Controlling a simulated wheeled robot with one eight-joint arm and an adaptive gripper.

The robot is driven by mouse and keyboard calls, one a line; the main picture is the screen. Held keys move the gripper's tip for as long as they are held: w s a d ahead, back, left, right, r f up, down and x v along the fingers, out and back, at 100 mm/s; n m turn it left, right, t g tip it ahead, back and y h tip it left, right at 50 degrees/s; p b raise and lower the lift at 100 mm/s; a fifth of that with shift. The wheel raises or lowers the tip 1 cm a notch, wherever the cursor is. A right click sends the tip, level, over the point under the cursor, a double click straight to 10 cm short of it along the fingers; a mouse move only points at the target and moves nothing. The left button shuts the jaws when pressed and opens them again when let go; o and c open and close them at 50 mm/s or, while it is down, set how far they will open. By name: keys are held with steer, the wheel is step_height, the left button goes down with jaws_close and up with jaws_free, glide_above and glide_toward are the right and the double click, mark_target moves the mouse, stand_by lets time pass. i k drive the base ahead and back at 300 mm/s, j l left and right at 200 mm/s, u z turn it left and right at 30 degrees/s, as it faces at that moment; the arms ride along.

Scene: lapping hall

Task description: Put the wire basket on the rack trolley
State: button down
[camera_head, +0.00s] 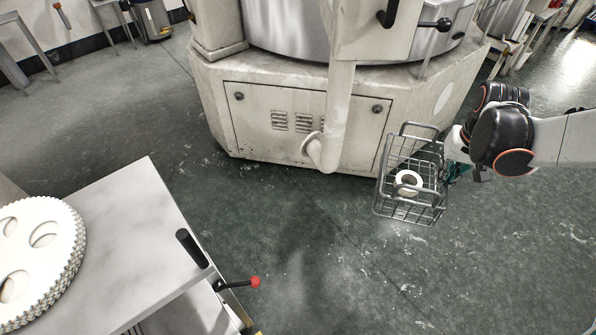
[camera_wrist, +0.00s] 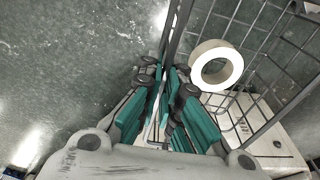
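The grey wire basket (camera_head: 384,203) is in the right half of the head view, upright or nearly so, with a white ring (camera_head: 408,182) inside it. My gripper (camera_head: 450,172) is at the basket's right side. In the wrist view the teal fingers of my gripper (camera_wrist: 166,75) are closed about a grey bar of the wire basket (camera_wrist: 178,32). The white ring (camera_wrist: 204,49) shows through the mesh. The basket appears to hang clear of the floor. I cannot make out a thing that is surely the rack trolley.
A large cream machine (camera_head: 260,105) with a pipe stands just behind the basket. A grey-topped bench or cart (camera_head: 135,225) at lower left bears a stack of white discs (camera_head: 62,235) and has a red-knobbed lever (camera_head: 254,282). The green floor between is clear.

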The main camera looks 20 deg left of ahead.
mark_target(132, 226)
steer(key=i+u, duration=0.15)
steer(key=u, duration=0.35)
steer(key=i+j+u, duration=0.1)
steer(key=u, duration=0.4)
steer(key=i+l+u, duration=0.1)
steer(key=u, duration=0.35)
steer(key=i, duration=0.1)
